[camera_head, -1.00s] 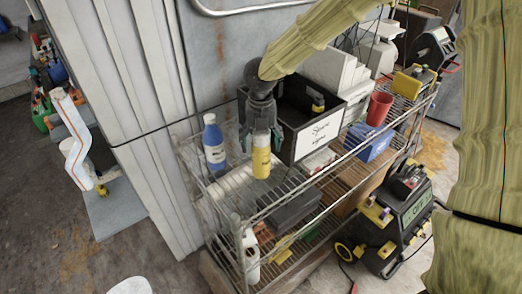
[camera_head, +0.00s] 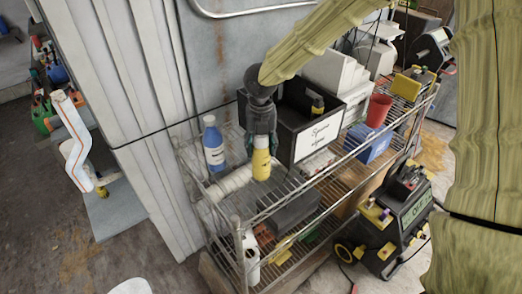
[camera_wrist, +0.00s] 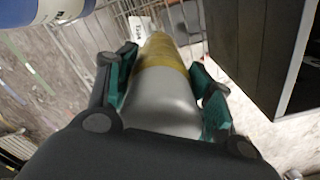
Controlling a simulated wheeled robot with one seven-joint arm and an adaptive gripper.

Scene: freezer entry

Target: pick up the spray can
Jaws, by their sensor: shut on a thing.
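The spray can (camera_head: 261,167) has a yellow body, and a grey upper part shows in the wrist view (camera_wrist: 162,100). It is upright over the wire shelf's top, beside the black box. My gripper (camera_head: 261,146) comes down from above and is shut on the can's upper part. In the wrist view its teal-padded fingers lie on both sides of the can. The can's base is hidden in the wrist view, and I cannot tell whether it touches the shelf.
A blue bottle with a white label (camera_head: 213,146) stands to the left. A black box with a white sign (camera_head: 288,140) is close on the right. A blue box (camera_head: 372,146) and red cup (camera_head: 379,108) are farther right on the wire shelf (camera_head: 300,199).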

